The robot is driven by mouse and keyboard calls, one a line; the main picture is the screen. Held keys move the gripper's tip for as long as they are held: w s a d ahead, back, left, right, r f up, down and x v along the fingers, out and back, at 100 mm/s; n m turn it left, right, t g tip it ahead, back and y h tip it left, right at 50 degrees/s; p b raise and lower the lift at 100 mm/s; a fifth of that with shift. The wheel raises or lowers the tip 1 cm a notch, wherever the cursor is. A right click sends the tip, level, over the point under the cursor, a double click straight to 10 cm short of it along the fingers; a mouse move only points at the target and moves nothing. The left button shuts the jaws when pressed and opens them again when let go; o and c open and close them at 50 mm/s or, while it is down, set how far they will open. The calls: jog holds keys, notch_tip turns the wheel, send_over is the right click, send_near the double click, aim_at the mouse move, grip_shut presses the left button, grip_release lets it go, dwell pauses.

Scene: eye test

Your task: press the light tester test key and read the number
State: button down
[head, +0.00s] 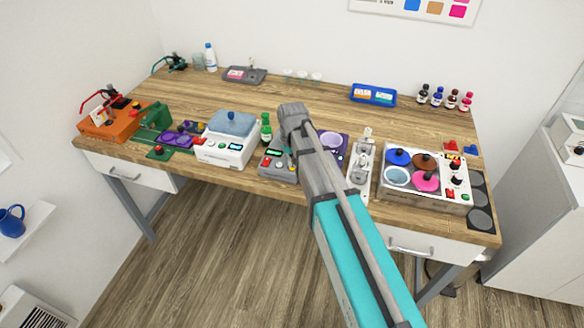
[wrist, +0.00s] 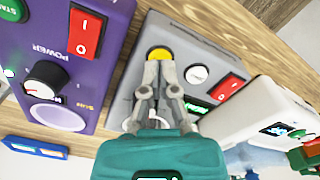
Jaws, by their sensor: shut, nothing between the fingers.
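The grey device (wrist: 150,30), which I take for the light tester, fills the middle of the wrist view. It has a yellow round key (wrist: 160,51), a white round control (wrist: 197,75), a red switch (wrist: 229,87) and a small green-lit display (wrist: 195,107). The display is partly hidden and its digits are not legible. My gripper (wrist: 159,64) is shut and empty, its fingertips over the yellow key's edge; I cannot tell whether they touch it. In the head view the grey device (head: 272,164) sits at the desk's front edge, partly behind my arm; the fingers cannot be made out.
A purple device (wrist: 60,60) with a red switch and knob stands close on one side. A white scale-like device (head: 225,145) and green bottle (head: 266,128) stand on the other. A hotplate-like unit (head: 452,203) is further right. The desk's middle (head: 315,98) is mostly clear.

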jog(key=shift+f+b, duration=0.35)
jog(key=shift+f, duration=0.05)
dwell(0.4)
jog(key=shift+r, duration=0.1)
jog(key=shift+r+p, duration=3.95)
jog(key=shift+p, duration=0.1)
jog(key=s+d+m, duration=0.2)
jog(key=s+d, duration=1.3)
jog(key=shift+s+d+f+b, duration=0.2)
jog(key=shift+s+f+b, duration=0.1)
jog(key=shift+s, duration=0.1)
